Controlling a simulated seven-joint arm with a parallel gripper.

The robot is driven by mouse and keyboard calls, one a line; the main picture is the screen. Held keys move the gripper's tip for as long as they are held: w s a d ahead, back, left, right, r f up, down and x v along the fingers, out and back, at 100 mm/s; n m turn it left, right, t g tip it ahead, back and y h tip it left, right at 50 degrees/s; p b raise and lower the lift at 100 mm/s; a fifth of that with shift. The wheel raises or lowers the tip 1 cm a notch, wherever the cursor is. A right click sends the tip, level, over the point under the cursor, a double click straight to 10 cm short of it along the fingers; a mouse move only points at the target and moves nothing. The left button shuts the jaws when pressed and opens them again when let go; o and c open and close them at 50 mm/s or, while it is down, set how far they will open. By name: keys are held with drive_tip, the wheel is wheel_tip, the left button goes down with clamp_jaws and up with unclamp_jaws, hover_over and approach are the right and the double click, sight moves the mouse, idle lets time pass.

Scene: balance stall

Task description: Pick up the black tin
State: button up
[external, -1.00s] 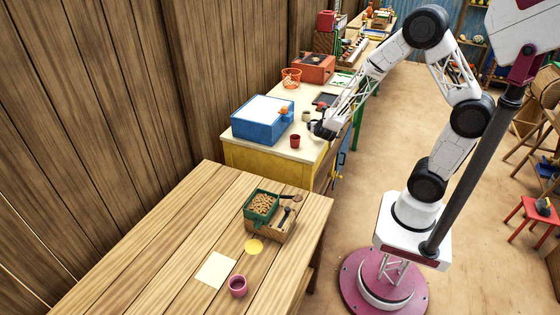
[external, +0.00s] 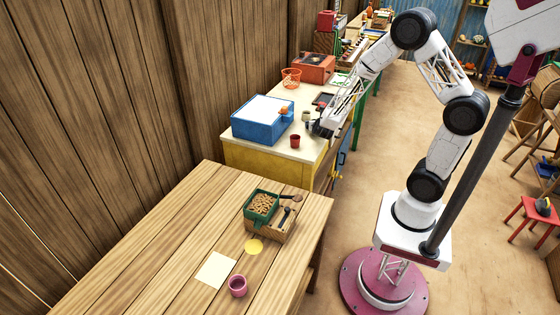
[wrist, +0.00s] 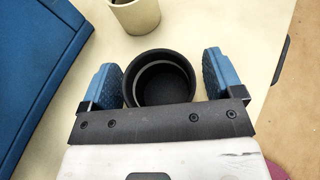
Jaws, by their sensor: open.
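The black tin (wrist: 160,62) is a round, open-topped dark tin. In the wrist view it stands upright between the two blue finger pads of my gripper (wrist: 164,85). The fingers are open, one on each side, with a small gap visible on both sides of the tin. In the external view my gripper (external: 322,130) is low over the far cream table's front edge. The tin is largely hidden there by my gripper.
A cream cup (wrist: 135,12) stands just beyond the tin. A blue box (external: 262,120) is to the left on the cream table (external: 270,155). A red cup (external: 295,141) stands near my gripper. A dark tablet-like item (external: 324,100) lies behind.

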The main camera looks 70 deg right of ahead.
drive_tip(key=c, duration=1)
drive_tip(key=shift+r, duration=0.1)
drive_tip(key=shift+r, duration=0.65)
wheel_tip(320, 180, up, 2)
drive_tip(key=shift+r, duration=0.1)
drive_tip(key=s+a, duration=0.3)
drive_tip(key=s, duration=0.4)
drive_tip(key=s+a+r, duration=0.1)
drive_tip(key=s+a, duration=0.2)
drive_tip(key=s, duration=0.4)
drive_tip(key=shift+s+a+r, duration=0.2)
drive_tip(key=shift+s+a, duration=0.05)
drive_tip(key=shift+a, duration=0.05)
